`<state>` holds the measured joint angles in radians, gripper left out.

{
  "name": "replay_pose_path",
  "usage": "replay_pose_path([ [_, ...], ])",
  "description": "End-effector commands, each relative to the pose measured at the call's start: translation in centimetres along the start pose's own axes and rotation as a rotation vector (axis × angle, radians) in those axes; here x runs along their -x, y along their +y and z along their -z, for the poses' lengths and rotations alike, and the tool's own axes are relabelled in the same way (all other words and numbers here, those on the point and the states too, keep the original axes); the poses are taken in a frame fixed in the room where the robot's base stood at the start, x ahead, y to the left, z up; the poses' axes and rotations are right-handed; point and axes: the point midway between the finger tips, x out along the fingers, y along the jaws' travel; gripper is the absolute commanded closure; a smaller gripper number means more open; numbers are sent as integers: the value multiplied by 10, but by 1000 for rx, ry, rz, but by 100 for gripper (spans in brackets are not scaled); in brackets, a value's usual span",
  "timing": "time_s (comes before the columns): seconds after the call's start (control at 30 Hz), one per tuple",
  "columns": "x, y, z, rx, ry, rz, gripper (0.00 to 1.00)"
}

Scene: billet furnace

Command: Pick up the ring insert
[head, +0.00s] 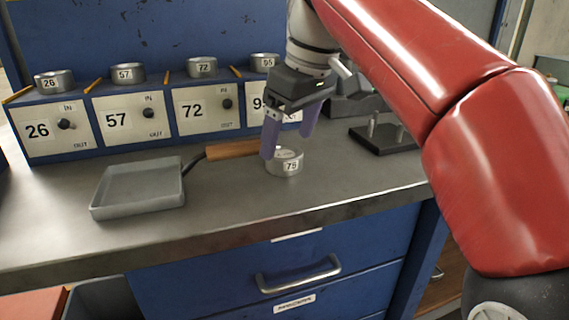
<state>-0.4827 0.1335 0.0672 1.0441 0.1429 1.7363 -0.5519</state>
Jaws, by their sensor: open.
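A metal ring insert marked 79 (285,168) lies on the grey bench top, right of centre in the head view. My gripper (287,147) is open, pointing down with its purple fingers at the ring insert. The left finger overlaps the ring's left edge in the picture, and the right finger is over its back right side. I cannot tell whether the fingers touch the ring. Part of the ring's upper left rim is hidden behind the left finger.
Metal rings marked 26 (54,80), 57 (127,73), 72 (202,67) and another stand on numbered boxes behind. A grey tray (137,190) lies left. A wooden handle (232,149) is close left of my gripper. A black pegged block (383,138) stands right.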

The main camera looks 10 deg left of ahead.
Motion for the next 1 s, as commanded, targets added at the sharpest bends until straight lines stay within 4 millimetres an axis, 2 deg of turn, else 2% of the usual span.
replay_pose_path([
  [0.03, -13, -1, -2, 1, -2, 1, 19],
  [0.2, -30, -1, -1, 0, -1, 0, 19],
  [0.47, -32, -1, -1, -1, 0, -1, 19],
  [0.57, -32, -1, -1, -1, 0, -1, 29],
  [1.0, -32, -1, -1, -1, 0, 0, 87],
])
